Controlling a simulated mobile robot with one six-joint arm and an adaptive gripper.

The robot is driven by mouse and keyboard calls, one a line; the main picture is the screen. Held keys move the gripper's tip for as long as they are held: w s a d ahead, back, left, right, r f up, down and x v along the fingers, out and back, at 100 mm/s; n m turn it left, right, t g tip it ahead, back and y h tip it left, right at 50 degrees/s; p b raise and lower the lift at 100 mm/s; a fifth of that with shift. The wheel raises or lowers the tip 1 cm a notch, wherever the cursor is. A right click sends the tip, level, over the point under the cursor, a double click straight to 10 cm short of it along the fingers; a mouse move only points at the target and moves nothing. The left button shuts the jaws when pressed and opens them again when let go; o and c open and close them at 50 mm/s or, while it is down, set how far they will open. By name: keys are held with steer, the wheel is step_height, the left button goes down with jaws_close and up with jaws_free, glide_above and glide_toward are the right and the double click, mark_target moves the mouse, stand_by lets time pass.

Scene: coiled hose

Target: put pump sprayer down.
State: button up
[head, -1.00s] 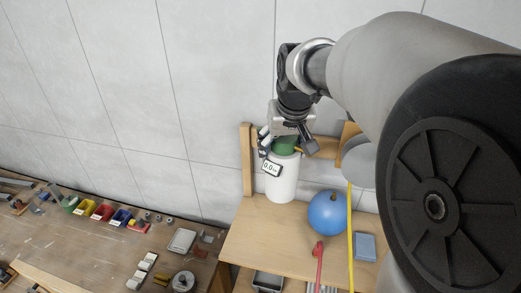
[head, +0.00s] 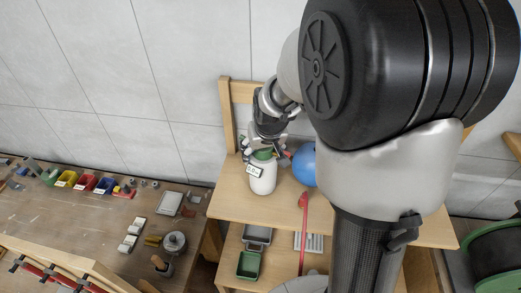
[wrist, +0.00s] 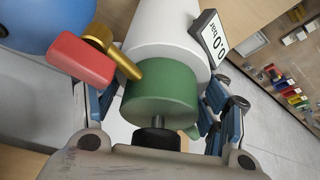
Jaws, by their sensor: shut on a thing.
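The pump sprayer has a white body (head: 262,180) and a green cap (head: 263,154), with a small gauge (head: 255,171) on its side. It is upright over the left part of the wooden bench top (head: 231,205). I cannot tell whether its base touches the wood. My gripper (head: 266,146) comes from above and is shut around the cap. In the wrist view the green cap (wrist: 160,98) lies between the blue-grey fingers. A brass spout with a red tip (wrist: 80,59) sticks out beside it, and the gauge (wrist: 214,38) reads 0.0 bar. The base is hidden there.
A blue ball (head: 303,164) is close to the right of the sprayer, partly behind my arm. A red hooked rod (head: 303,215) hangs over the bench front. A green bin (head: 248,265) is on the lower shelf. A cluttered workbench (head: 75,215) stands left.

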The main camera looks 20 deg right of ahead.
steer(key=shift+f, duration=0.15)
steer(key=shift+f, duration=0.2)
steer(key=o, duration=1.9)
steer(key=shift+o, duration=0.2)
